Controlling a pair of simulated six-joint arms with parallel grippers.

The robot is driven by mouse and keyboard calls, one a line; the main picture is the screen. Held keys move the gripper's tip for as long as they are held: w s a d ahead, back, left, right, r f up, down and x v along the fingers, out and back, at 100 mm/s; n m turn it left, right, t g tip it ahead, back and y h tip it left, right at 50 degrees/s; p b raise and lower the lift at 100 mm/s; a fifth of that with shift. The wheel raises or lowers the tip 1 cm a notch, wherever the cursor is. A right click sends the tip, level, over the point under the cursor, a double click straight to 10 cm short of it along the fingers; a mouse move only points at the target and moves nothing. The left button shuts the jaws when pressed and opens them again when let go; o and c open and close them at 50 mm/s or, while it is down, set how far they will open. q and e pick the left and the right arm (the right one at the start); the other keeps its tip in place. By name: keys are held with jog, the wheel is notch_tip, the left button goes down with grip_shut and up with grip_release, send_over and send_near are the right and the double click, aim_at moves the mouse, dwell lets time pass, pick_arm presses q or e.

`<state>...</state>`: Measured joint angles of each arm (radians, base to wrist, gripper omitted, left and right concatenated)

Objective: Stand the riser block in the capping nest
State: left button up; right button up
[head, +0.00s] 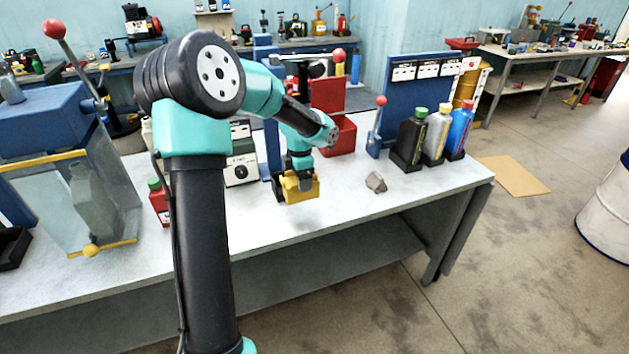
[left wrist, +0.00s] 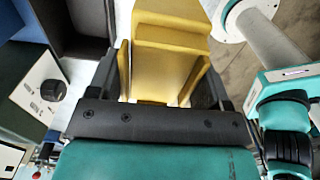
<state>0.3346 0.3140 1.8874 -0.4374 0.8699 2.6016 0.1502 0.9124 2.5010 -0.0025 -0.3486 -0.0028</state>
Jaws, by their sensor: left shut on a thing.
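My left gripper (head: 301,180) is shut on the yellow riser block (head: 303,193) at the front of the blue capping stand (head: 268,110). In the left wrist view the stepped yellow block (left wrist: 170,60) sits between the dark fingers of my left gripper (left wrist: 165,78). A small dark part (head: 279,191) shows just left of the block at the foot of the stand. It may be the capping nest, but the block and arm hide most of it. I cannot tell whether the block touches the nest or the bench. My right gripper is not in view.
A red bin (head: 338,134), a grey lump (head: 376,182) and a rack with black (head: 411,138), grey and blue bottles stand to the right. A red bottle (head: 158,203) and a glass-fronted cabinet (head: 60,215) are left. The bench front (head: 330,208) is clear.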

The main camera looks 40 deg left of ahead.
pick_arm(q)
jog(key=shift+a, duration=0.2)
dwell(0.3)
jog(key=shift+w+a+f, duration=0.75)
jog(key=shift+w+a, duration=0.1)
jog(key=shift+a, duration=0.75)
jog(key=shift+w+a+f, duration=0.8)
jog(key=shift+a, duration=0.75)
jog(key=shift+w+a+f, duration=0.75)
jog(key=shift+w+a, duration=0.1)
jog(key=shift+a, duration=0.75)
jog(key=shift+f, duration=0.25)
jog(key=o, duration=1.1)
jog(key=shift+o, duration=0.2)
